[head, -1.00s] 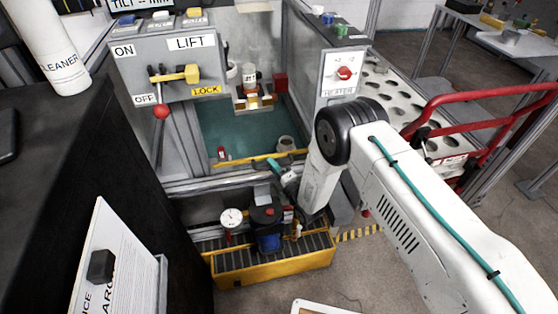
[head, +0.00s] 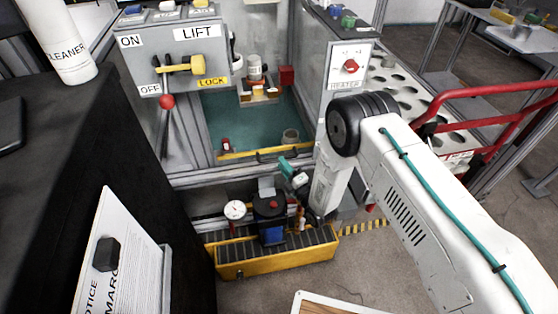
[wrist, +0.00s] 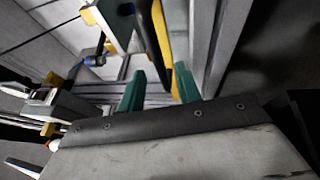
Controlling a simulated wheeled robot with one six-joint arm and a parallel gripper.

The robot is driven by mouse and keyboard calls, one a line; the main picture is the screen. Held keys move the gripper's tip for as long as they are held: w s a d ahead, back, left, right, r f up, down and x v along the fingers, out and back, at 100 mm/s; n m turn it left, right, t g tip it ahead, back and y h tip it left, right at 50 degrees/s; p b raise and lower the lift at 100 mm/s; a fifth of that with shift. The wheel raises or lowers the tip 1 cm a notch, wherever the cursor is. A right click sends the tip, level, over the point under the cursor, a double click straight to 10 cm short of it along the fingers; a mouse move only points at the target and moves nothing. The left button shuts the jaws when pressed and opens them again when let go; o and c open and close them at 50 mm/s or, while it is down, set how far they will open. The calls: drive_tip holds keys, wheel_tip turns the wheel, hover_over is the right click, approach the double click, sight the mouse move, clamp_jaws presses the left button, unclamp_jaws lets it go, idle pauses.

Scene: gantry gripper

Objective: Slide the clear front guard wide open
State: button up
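The clear front guard has a yellow edge strip (head: 240,154) along the front of the machine's teal-floored bay. Its see-through panel is hard to make out, so I cannot tell how far it stands open. A dark bar handle is on the strip, and it shows in the wrist view (wrist: 155,45) beside the yellow edge. My gripper (head: 288,168) is just in front of the strip, near the handle. In the wrist view, its two teal fingers (wrist: 158,88) are apart. The handle lies ahead of the gap between them; contact is not visible.
A yellow tray (head: 275,259) with a gauge (head: 235,210) and a blue-black device (head: 270,218) sits below the gripper. A LIFT panel (head: 183,65) with a yellow lever is at left, a HEATER panel (head: 348,68) at right. A red rail (head: 480,97) stands farther right.

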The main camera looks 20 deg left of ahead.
drive_tip(key=v, duration=0.3)
drive_tip(key=shift+s+d, duration=0.2)
drive_tip(key=shift+d, duration=0.05)
